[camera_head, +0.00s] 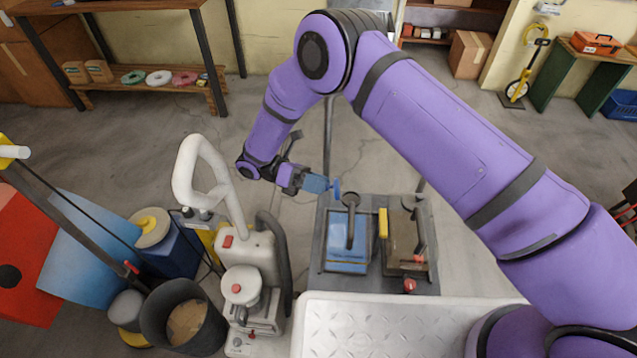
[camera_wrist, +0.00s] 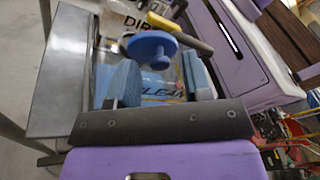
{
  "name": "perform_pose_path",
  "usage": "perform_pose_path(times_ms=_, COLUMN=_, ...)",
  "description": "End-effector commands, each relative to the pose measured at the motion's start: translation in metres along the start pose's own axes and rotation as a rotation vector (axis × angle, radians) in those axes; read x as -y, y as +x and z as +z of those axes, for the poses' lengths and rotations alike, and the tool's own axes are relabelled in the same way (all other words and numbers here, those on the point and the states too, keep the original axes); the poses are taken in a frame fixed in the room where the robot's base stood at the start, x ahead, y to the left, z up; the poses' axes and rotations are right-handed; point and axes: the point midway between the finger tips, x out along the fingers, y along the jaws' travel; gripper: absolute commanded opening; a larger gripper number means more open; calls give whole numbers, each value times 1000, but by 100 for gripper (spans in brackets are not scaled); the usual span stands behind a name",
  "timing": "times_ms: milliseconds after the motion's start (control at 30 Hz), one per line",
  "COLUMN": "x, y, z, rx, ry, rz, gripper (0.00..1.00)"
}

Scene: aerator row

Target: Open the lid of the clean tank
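The clean tank (camera_head: 346,252) is a blue box on the left of a dark cart. Its "CLEAN" lettering (camera_wrist: 165,92) shows partly between my fingers in the wrist view. A round blue knob (camera_wrist: 152,46) stands just beyond my fingertips there, and its edge also shows in the head view (camera_head: 337,189). I cannot tell whether it touches a finger. My gripper (camera_head: 318,184) is at the far left corner of the tank, with its blue fingers apart in the wrist view (camera_wrist: 158,76). The lid's join is not clear to see.
The dirty tank (camera_head: 408,240), with a yellow handle (camera_head: 383,223), stands to the right on the cart. A white cleaning machine (camera_head: 243,265) and a black bin (camera_head: 184,317) stand to the left. A metal plate (camera_head: 385,328) lies in front. The floor behind the cart is clear.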

Motion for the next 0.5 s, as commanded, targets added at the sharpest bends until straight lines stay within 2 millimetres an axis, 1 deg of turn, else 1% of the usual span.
perform_pose_path(times_ms=267, x=2, y=0, z=2, rx=-1, ry=0, rz=1, gripper=46)
perform_pose_path(times_ms=367, x=8, y=-1, z=8, rx=-2, ry=1, rz=2, gripper=46)
perform_pose_path(times_ms=500, x=23, y=-3, z=25, rx=-2, ry=1, rz=3, gripper=46)
